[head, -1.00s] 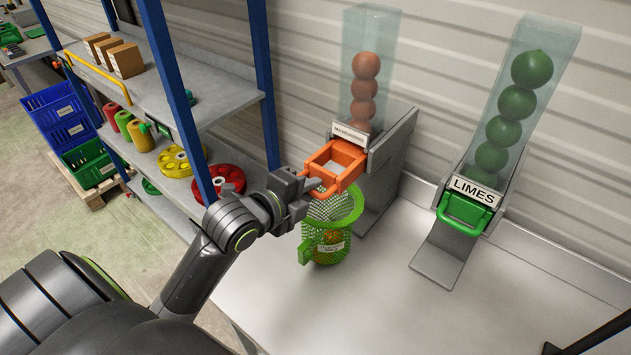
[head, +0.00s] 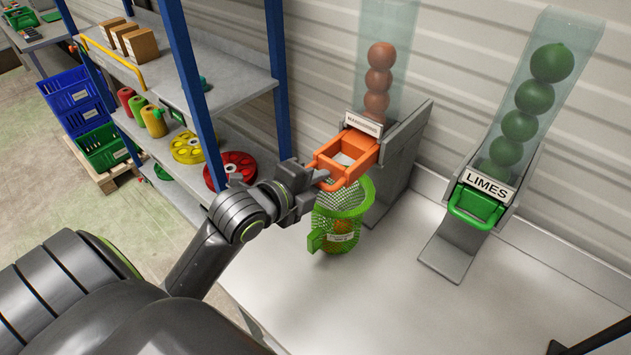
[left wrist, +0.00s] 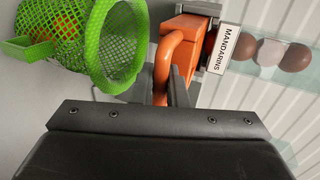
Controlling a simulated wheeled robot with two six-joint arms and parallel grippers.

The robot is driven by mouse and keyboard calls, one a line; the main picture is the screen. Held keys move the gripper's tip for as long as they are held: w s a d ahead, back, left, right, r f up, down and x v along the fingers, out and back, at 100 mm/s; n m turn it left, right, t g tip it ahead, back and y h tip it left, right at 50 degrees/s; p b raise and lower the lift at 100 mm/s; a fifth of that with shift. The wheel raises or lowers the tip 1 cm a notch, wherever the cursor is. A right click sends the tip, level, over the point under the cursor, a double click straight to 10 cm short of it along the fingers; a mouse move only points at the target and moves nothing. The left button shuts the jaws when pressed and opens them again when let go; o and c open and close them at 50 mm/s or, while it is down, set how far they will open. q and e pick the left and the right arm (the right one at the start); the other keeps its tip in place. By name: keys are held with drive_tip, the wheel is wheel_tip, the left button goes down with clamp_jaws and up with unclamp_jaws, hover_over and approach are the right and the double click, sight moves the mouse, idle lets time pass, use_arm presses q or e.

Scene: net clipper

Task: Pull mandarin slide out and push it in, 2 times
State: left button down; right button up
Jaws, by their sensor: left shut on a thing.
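The orange mandarin slide (head: 343,170) sticks out of the foot of the mandarin dispenser (head: 376,85), under its label. Its tray part looks empty. My left gripper (head: 314,184) is shut on the handle of the slide; the orange handle (left wrist: 172,55) also shows between the fingers in the left wrist view. A green mesh basket (head: 343,203) stands on the bench under the slide, with an orange fruit (head: 342,226) inside.
The limes dispenser (head: 520,130) with its green slide (head: 474,205) stands to the right. A shelf unit with blue posts (head: 192,75) is close behind my left arm. The front of the white bench (head: 370,295) is clear.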

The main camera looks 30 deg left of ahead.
sight(352, 153)
use_arm(q)
drive_tip(key=shift+w+d+f+b, duration=0.1)
drive_tip(key=shift+w+d, duration=0.15)
drive_tip(key=shift+w, duration=1.45)
drive_tip(key=shift+w+d+r+b, duration=0.1)
drive_tip(key=shift+w+d, duration=0.1)
drive_tip(key=shift+w, duration=1.45)
drive_tip(key=shift+w+d+f+b, duration=0.1)
drive_tip(key=shift+w+d, duration=0.15)
drive_tip(key=shift+w, duration=1.45)
drive_tip(key=shift+s, duration=0.1)
drive_tip(key=c, duration=1.4)
unclamp_jaws()
drive_tip(key=shift+a, duration=0.15)
